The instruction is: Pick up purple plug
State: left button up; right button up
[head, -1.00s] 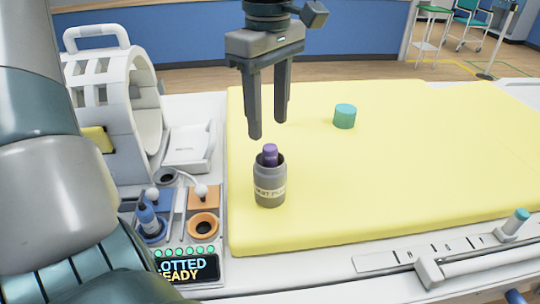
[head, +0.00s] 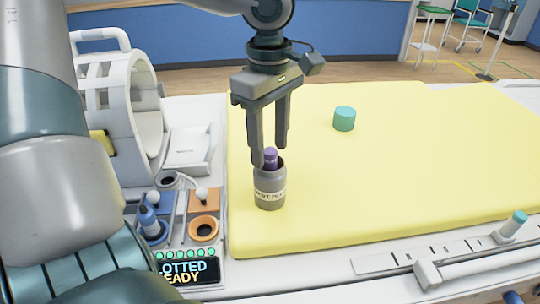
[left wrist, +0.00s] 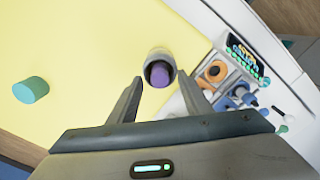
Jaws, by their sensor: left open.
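The purple plug (head: 270,158) stands in the mouth of a grey labelled jar (head: 270,190) on the yellow mat. Its top shows above the rim in the head view. In the left wrist view the plug (left wrist: 160,75) sits inside the jar's opening (left wrist: 160,57), just beyond the fingertips and roughly between them. My left gripper (head: 269,155) points down with its fingers apart and empty, its tips around the height of the plug's top. Whether a finger touches the plug or rim, I cannot tell. My right gripper is not in view.
A teal cylinder (head: 344,119) stands on the yellow mat (head: 420,170) to the right. At left are a white ring-shaped scanner (head: 148,110), a holder with small tools (head: 155,222), an orange ring (head: 204,228) and a display (head: 188,270). The mat's right side is clear.

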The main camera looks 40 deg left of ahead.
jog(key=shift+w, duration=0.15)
pick_arm(q)
jog(key=c, duration=0.3)
grip_shut()
jog(key=shift+r, duration=0.1)
jog(key=shift+w+r, duration=0.1)
jog(key=shift+r, duration=0.75)
notch_tip(320, 180, up, 5)
jog(key=shift+r+b, duration=0.1)
jog(key=shift+b, duration=0.2)
jog(key=s+d+b, duration=0.4)
jog(key=s+d, duration=0.7)
jog(key=d, duration=0.3)
jog(key=shift+s, duration=0.2)
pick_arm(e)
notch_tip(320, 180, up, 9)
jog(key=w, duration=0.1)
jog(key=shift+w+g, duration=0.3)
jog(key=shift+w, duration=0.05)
